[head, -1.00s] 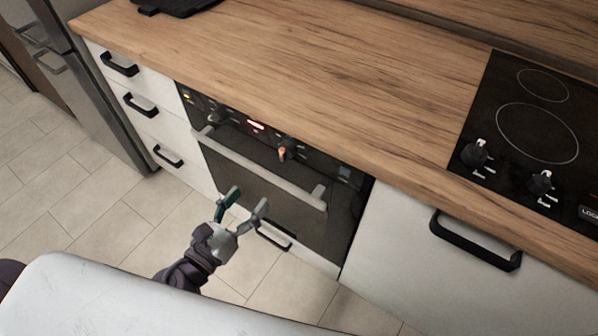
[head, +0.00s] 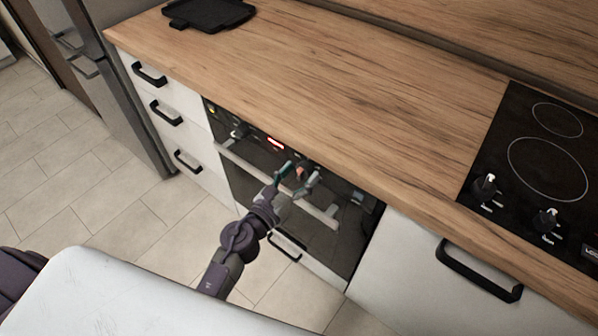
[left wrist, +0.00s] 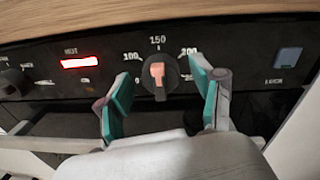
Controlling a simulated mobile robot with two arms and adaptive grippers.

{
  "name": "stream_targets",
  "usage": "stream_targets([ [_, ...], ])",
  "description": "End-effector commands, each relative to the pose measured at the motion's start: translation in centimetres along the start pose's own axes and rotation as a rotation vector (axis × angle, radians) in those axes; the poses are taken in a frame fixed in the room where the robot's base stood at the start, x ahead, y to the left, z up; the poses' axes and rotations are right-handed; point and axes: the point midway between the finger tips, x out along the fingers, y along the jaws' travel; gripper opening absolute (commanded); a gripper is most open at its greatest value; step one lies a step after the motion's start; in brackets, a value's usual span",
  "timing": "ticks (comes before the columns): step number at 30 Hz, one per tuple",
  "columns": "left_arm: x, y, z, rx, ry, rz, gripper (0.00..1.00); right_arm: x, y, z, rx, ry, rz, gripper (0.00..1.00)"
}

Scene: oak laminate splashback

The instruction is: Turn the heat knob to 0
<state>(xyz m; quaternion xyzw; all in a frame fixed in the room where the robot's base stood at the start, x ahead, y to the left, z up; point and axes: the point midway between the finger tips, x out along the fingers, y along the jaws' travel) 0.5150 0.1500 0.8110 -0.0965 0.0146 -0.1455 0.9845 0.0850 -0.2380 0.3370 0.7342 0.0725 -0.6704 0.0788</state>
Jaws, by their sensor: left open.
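The heat knob (left wrist: 158,76) is round and dark with an orange-pink pointer, on the black oven panel below the worktop. In the left wrist view its pointer stands near upright, towards the 150 mark at the top of its scale; the 0 mark is at its lower left. My left gripper (left wrist: 163,92) is open, with one teal-padded finger on each side of the knob. I cannot tell whether either finger touches it. In the head view the left gripper (head: 297,178) is in front of the oven panel and partly covers the knob. My right gripper is not in view.
The oven handle (head: 265,180) runs across the door below the panel. Another panel knob (left wrist: 14,84) is at the left, by a lit red display (left wrist: 80,62). The worktop edge overhangs above. A cooktop (head: 535,165) with knobs is at the right.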

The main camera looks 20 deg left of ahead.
Motion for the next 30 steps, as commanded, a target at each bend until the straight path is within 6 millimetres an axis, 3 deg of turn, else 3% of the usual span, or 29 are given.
stream_targets([
  [7, 0.05, -0.01, -0.01, 0.000, 0.000, 0.000, 0.65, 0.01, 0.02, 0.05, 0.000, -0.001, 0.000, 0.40],
  [18, 0.02, 0.00, -0.01, 0.000, 0.000, 0.000, 0.07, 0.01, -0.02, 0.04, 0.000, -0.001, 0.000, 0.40],
  [30, 0.02, -0.02, 0.15, -0.089, 0.005, 0.000, 0.07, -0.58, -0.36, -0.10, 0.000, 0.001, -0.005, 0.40],
])
